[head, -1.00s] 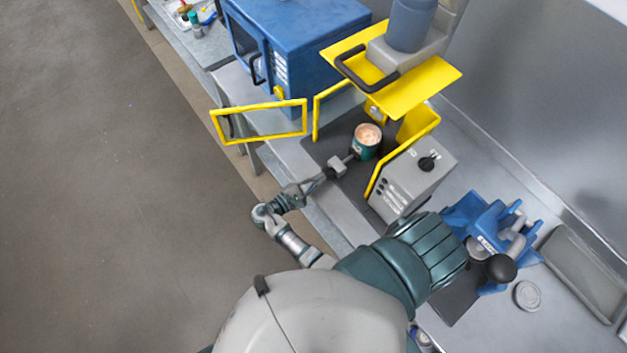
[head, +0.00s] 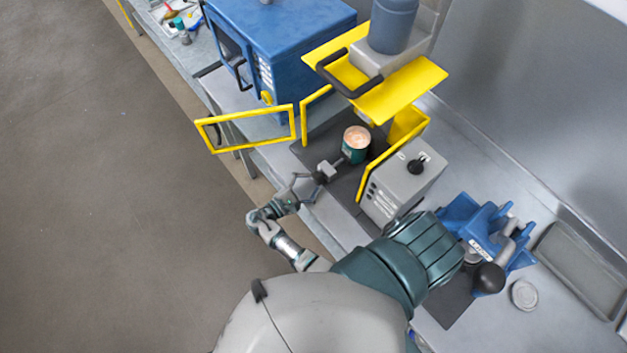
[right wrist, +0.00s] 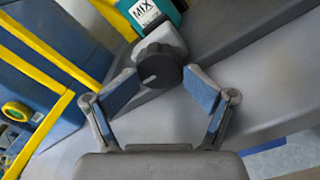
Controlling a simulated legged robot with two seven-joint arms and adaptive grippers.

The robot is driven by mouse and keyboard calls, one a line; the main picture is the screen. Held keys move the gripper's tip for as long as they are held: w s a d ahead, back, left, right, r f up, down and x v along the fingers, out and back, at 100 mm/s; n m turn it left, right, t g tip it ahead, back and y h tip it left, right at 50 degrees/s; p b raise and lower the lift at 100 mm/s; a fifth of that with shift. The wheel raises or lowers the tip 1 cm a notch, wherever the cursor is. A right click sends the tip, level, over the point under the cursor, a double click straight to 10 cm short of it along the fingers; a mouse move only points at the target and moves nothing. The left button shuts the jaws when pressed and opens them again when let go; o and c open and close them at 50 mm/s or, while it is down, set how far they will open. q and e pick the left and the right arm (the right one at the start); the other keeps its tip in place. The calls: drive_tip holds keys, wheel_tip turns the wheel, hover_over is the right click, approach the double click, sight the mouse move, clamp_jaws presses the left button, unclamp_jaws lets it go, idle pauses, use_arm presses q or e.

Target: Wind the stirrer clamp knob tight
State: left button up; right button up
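The black clamp knob (head: 320,177) sits on the near end of a small grey clamp block (head: 329,169), beside the green pot (head: 354,153). In the right wrist view the knob (right wrist: 159,66) faces me, with a light pointer mark on its face. My right gripper (head: 308,186) is open in front of it. In the right wrist view its blue-padded fingertips (right wrist: 160,76) stand apart on either side of the knob, with gaps visible. The pot shows its MIX label (right wrist: 145,12). My left gripper is not in view.
A yellow guard frame (head: 245,127) stands swung open at the left. A grey control box (head: 402,188) with a black dial stands right of the pot. A yellow shelf (head: 405,91) overhangs behind. A blue cabinet (head: 285,45) stands further back.

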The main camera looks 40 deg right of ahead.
drive_tip(key=shift+a, duration=0.6)
drive_tip(key=a, duration=0.6)
drive_tip(key=shift+s+a, duration=0.25)
drive_tip(key=shift+a, duration=0.05)
drive_tip(key=shift+a, duration=0.1)
